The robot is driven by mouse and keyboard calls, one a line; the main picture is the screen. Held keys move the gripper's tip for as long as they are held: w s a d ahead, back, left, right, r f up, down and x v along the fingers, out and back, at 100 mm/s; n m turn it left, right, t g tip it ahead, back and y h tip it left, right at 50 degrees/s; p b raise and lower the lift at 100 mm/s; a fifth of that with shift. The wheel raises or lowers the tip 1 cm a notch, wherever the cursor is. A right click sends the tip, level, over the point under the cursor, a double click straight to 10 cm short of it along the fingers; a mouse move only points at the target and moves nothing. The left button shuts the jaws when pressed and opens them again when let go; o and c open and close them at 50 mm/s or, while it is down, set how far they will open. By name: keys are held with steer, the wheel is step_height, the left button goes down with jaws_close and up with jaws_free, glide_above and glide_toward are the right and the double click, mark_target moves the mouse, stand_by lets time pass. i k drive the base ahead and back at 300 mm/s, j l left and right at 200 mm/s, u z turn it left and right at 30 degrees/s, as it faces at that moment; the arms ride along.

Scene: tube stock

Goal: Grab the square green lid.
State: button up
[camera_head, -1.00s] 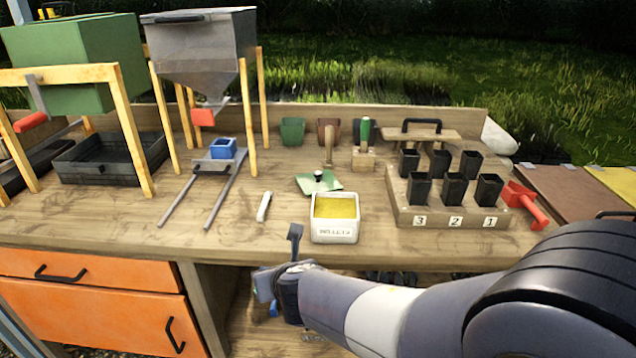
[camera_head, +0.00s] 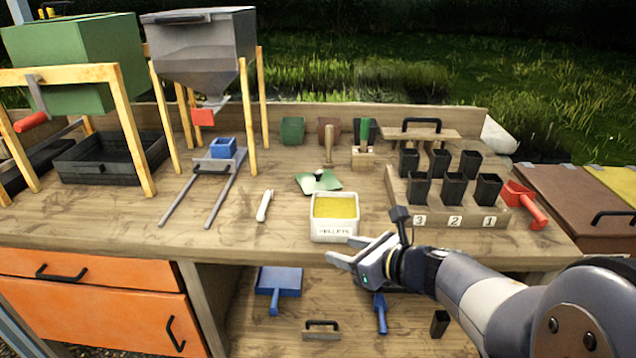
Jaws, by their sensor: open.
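The square green lid (camera_head: 325,184) lies on the bench top just behind the white pellet tub, with a small dark knob (camera_head: 319,174) on it. The white tub (camera_head: 335,230) is open and shows yellow pellets inside. My gripper (camera_head: 342,251) is open and empty at the bench's front edge, in front of the tub and below the lid in the picture. Its fingers point left. A gap lies between it and the lid, with the tub between them.
A wooden block with several black tubes (camera_head: 408,219) stands right of the tub, with a red scoop (camera_head: 525,203) beside it. A white stick (camera_head: 264,205) lies left of the tub. A grey hopper (camera_head: 200,55) on wooden legs stands at back left. Blue tools lie on the lower shelf.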

mark_target(323, 180)
steer(key=i+l, duration=0.1)
steer(key=i, duration=0.45)
steer(key=i+j+z, duration=0.1)
steer(key=i, duration=0.3)
